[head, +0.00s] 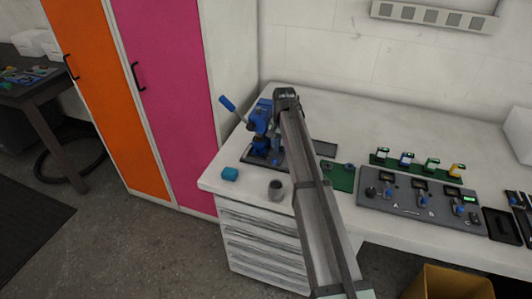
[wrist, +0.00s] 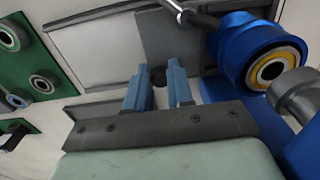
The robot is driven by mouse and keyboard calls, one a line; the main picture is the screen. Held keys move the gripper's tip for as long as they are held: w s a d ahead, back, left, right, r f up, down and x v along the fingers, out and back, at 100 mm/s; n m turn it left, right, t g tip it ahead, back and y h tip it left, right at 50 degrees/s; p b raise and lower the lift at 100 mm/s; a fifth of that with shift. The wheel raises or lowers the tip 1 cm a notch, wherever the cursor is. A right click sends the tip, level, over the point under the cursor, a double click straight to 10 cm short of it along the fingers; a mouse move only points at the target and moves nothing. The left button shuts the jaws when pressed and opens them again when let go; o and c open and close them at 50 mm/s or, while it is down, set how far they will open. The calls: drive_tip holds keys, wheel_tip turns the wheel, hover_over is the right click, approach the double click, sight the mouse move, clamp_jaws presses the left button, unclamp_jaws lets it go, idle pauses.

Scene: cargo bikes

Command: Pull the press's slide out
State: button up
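The blue press (head: 262,125) stands at the left end of the white bench, its lever ending in a blue handle (head: 227,103). In the wrist view, a large blue part of the press (wrist: 233,48) with a yellow ring fills the right side. A grey plate (wrist: 168,42), which looks like the slide, has a small dark knob (wrist: 158,75) at its near edge. My gripper (wrist: 157,78) is open, its two blue fingers apart, with the knob between their tips in the picture. I cannot tell whether they touch it. My arm hides the gripper in the head view.
A green board (head: 341,178) and a grey control panel (head: 420,198) lie right of the arm. The bench behind is mostly clear.

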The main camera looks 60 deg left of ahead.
drive_tip(key=shift+f, duration=0.2)
clamp_jaws()
drive_tip(key=shift+w+d+f, duration=0.1)
drive_tip(key=shift+w+d, duration=1.6)
drive_tip(key=shift+d, duration=0.2)
drive_tip(key=shift+w+d, duration=1.7)
drive_tip(key=shift+d, duration=0.15)
drive_tip(key=o, duration=0.6)
unclamp_jaws()
drive_tip(key=shift+w+a+r, duration=0.15)
drive_tip(key=shift+r, duration=3.8)
